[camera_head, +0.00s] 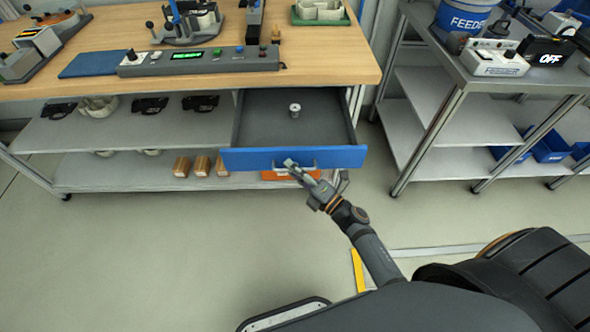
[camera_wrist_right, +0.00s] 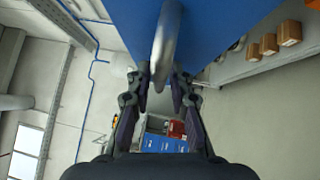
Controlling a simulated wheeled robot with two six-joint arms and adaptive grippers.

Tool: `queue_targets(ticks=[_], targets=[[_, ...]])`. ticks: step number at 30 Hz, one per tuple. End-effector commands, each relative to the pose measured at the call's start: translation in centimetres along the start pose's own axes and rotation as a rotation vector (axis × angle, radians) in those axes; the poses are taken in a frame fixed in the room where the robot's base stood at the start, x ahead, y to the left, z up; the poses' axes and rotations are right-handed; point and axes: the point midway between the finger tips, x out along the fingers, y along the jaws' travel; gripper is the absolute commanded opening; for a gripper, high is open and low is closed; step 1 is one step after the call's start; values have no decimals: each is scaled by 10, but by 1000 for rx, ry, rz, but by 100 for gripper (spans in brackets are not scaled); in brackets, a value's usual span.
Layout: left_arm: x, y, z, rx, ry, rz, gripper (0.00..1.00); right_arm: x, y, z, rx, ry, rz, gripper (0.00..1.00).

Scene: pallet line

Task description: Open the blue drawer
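The blue drawer (camera_head: 240,158) under the wooden bench is pulled out, so its grey inside shows, with a small round metal part (camera_head: 295,110) in it. Its blue front fills the upper part of the right wrist view (camera_wrist_right: 225,25). My right gripper (camera_head: 292,166) is at the middle of the drawer front. The fingers hide part of the handle in the head view. My left gripper is in neither view.
The wooden bench top (camera_head: 330,60) holds a control box (camera_head: 200,60) and fixtures. Shelves below hold black parts and several brown boxes (camera_head: 201,166). An orange item (camera_head: 275,175) shows beneath the drawer. A metal rack (camera_head: 440,110) stands right. The floor (camera_head: 150,250) in front is clear.

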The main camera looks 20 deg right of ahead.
Motion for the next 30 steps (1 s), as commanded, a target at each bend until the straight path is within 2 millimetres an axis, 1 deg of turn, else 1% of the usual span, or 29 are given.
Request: queue_targets(ticks=[2,5,12,15,18,22,30], targets=[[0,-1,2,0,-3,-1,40,-5,-1,0,0,1,-2,20],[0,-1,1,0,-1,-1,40,-20,-1,0,0,2,-5,20],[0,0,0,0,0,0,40,-79,-1,-1,-1,4,-6,20],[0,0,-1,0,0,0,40,-99,-1,-1,0,3,-5,20],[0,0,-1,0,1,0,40,-112,-1,0,1,2,-3,20],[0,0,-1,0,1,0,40,-120,0,0,0,1,-1,20],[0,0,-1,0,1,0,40,-120,0,0,0,0,0,20]])
